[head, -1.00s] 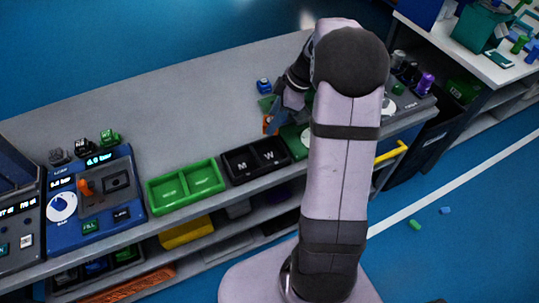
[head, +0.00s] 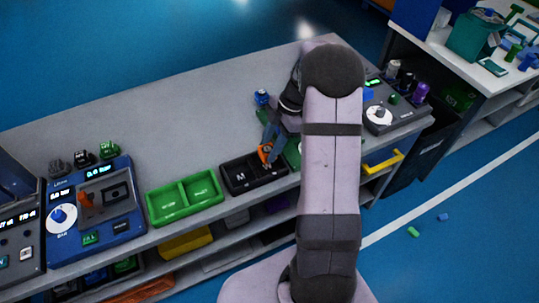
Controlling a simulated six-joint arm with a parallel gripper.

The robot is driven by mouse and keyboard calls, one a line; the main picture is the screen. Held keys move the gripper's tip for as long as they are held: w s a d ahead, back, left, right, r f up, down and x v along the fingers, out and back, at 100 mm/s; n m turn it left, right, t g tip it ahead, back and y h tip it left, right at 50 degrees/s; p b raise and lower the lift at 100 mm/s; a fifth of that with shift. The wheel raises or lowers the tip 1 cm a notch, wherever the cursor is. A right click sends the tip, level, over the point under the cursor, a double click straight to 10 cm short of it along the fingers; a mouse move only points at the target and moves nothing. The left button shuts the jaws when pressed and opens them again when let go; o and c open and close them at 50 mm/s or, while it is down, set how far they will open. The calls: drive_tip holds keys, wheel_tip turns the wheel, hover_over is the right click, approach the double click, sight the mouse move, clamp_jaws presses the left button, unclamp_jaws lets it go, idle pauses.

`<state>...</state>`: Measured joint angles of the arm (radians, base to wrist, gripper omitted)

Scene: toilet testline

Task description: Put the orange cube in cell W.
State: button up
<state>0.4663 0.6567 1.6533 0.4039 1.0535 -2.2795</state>
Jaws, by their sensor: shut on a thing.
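My gripper (head: 267,154) is shut on the orange cube (head: 264,154), which shows as a small orange patch between the fingers. It is over the right part of the black two-cell tray (head: 228,185). The left cell is marked M. The right cell, marked W in the earlier frame, is now mostly covered by my gripper, and its letter is hidden. I cannot tell how high the cube is above the tray.
A green two-cell tray (head: 186,201) stands left of the black tray. A blue console (head: 90,215) is further left. A blue object (head: 262,97) stands behind my gripper. A grey console (head: 397,112) is at the right. The bench's back left is clear.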

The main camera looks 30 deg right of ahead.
drive_tip(key=shift+f+p, duration=0.55)
drive_tip(key=shift+f, duration=1.85)
drive_tip(key=shift+f, duration=0.2)
drive_tip(key=o, duration=0.8)
drive_tip(key=shift+r, duration=0.1)
drive_tip(key=shift+r, duration=0.1)
